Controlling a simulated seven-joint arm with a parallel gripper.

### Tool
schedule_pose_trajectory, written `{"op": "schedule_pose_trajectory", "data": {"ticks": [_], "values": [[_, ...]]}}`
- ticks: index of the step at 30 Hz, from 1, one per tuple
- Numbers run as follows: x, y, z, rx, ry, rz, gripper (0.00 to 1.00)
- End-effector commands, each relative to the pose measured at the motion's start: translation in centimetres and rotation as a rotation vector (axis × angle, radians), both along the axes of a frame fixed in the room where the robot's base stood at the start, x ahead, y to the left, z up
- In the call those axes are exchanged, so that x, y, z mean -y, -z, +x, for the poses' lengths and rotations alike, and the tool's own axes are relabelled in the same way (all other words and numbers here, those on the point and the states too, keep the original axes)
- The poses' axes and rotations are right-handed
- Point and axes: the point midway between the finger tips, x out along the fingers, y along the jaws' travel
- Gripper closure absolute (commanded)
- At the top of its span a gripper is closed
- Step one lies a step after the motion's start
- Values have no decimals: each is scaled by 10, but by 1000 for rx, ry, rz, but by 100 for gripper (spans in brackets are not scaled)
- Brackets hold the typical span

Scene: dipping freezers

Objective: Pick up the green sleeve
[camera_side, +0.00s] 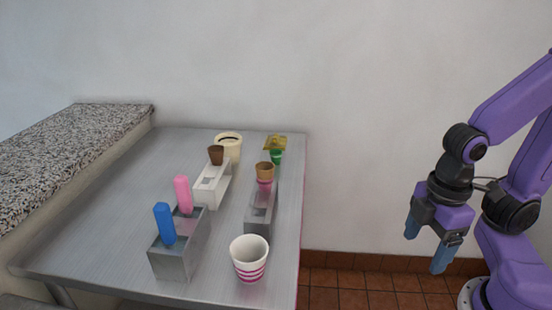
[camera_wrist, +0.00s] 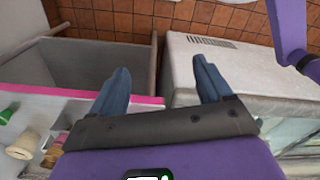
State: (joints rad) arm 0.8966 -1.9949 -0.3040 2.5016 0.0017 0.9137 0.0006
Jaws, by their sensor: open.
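The green sleeve (camera_side: 277,157) is a small green piece near the back right edge of the metal table. A gold-yellow square piece (camera_side: 275,142) sits just above it and hides its top; I cannot tell whether they touch. In the wrist view a green thing (camera_wrist: 6,116) at the far left edge looks like the sleeve. My gripper (camera_side: 427,244) hangs off the table to the right, well apart from the sleeve, with its blue fingers spread and nothing between them. The fingers also show in the wrist view (camera_wrist: 162,70).
A grey holder (camera_side: 261,222) with a pink-sleeved cone (camera_side: 265,170) stands in front of the sleeve. A white holder (camera_side: 210,190), a cream tub (camera_side: 229,143), a striped cup (camera_side: 250,260) and a metal box (camera_side: 180,255) with pink and blue bars share the table (camera_side: 110,225). Its left part is clear.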

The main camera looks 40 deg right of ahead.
Motion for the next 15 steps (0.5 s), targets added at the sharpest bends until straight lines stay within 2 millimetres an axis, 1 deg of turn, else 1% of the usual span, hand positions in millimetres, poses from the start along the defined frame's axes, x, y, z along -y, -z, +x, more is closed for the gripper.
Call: {"op": "schedule_pose_trajectory", "data": {"ticks": [2, 5, 8, 12, 14, 15], "values": [[-3, -1, 5, 3, 13, 4, 21], [-12, -4, 20, 13, 54, 17, 21], [-26, -9, 47, 31, 124, 38, 21], [-45, -17, 95, 65, 243, 73, 21], [-52, -19, 117, 81, 292, 87, 21], [-55, -21, 131, 91, 324, 96, 21]]}}
